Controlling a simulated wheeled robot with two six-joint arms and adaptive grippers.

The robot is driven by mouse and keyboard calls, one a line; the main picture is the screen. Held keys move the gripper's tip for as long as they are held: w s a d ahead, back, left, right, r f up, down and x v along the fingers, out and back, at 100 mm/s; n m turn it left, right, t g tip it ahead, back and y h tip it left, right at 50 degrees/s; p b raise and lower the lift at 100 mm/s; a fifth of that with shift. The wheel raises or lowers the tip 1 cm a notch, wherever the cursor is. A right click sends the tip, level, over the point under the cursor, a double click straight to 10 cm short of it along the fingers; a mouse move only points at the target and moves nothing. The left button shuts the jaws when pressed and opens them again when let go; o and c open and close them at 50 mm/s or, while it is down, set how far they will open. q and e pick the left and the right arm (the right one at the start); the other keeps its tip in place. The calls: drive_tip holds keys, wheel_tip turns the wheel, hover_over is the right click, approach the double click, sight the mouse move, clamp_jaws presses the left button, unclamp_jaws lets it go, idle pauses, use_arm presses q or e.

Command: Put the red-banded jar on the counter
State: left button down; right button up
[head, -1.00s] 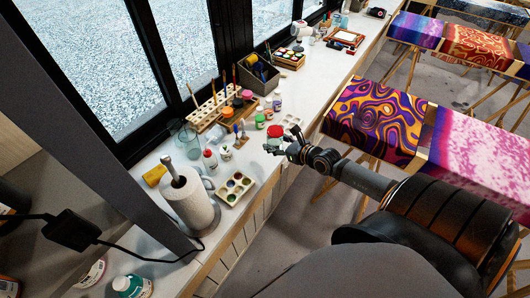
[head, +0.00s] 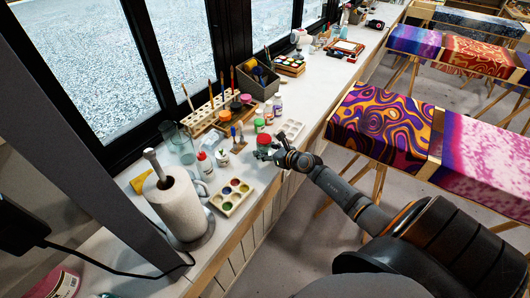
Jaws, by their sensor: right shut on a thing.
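My right gripper (head: 268,154) comes in from the right over the front part of the white counter (head: 243,167). It is shut on a small jar (head: 264,140), which I take to be the red-banded jar. The jar stands roughly upright at the fingertips, and its lower part is hidden by the fingers. I cannot tell whether its base touches the counter. My left gripper is out of view.
A green-lidded jar (head: 259,125) stands close behind the held jar. A paint palette (head: 232,195), a red-capped bottle (head: 204,162) and a paper towel roll (head: 176,208) stand to the left.

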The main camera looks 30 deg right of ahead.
drive_tip(key=shift+r, duration=0.1)
drive_tip(key=o, duration=1.4)
drive_tip(key=shift+c, duration=0.2)
drive_tip(key=shift+s+r, duration=0.1)
drive_tip(key=shift+s, duration=0.05)
drive_tip(key=p+v, duration=0.3)
drive_tip(key=v, duration=0.8)
drive_tip(key=shift+s+r, duration=0.15)
drive_tip(key=shift+s, duration=0.2)
drive_tip(key=shift+d, duration=0.1)
